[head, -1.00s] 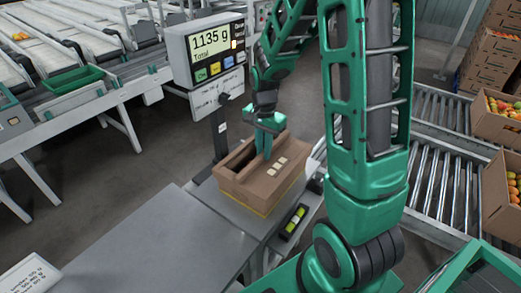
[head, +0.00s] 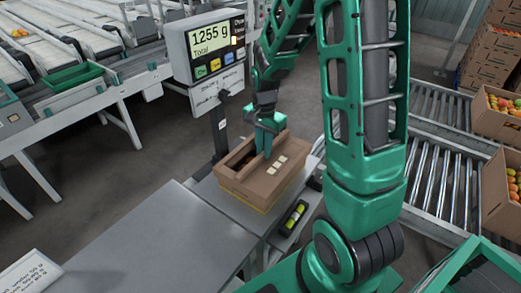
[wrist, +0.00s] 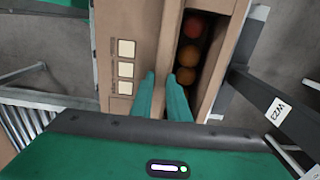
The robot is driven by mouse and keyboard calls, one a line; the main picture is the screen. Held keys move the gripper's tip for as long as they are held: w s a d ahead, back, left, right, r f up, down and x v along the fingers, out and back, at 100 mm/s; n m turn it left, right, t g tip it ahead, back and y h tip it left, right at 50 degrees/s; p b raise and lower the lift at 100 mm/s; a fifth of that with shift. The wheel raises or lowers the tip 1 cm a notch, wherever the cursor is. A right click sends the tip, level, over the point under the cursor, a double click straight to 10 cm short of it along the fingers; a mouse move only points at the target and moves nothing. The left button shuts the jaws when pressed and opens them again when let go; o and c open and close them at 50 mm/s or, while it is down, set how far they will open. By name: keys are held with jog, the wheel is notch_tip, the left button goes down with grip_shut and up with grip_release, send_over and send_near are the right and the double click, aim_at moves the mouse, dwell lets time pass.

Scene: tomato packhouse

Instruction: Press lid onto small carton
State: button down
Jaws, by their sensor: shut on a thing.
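The small brown carton (head: 284,191) stands on the scale platform. Its cardboard lid (head: 290,161), with several pale square labels, covers one side of the top. A long opening remains along the other side; the wrist view shows red and orange tomatoes (wrist: 188,52) inside it. My gripper (head: 264,152) points down at the middle of the carton. In the wrist view its green fingers (wrist: 167,77) straddle the cardboard edge of the lid (wrist: 125,30) beside the opening and are shut on it. How the lid's far edges sit is hidden.
The scale display (head: 214,45) reads 1255 g. A level vial (head: 294,217) sits by the platform's front corner. A bare grey table (head: 150,240) lies at front left. Roller conveyors (head: 440,185) and tomato boxes (head: 500,115) are at right.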

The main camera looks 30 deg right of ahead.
jog(key=shift+f, duration=0.5)
dwell(0.5)
jog(key=c, duration=1.6)
grip_release()
jog(key=c, duration=0.3)
jog(key=shift+c, duration=0.2)
jog(key=shift+w+r, duration=0.1)
jog(key=shift+r, duration=3.95)
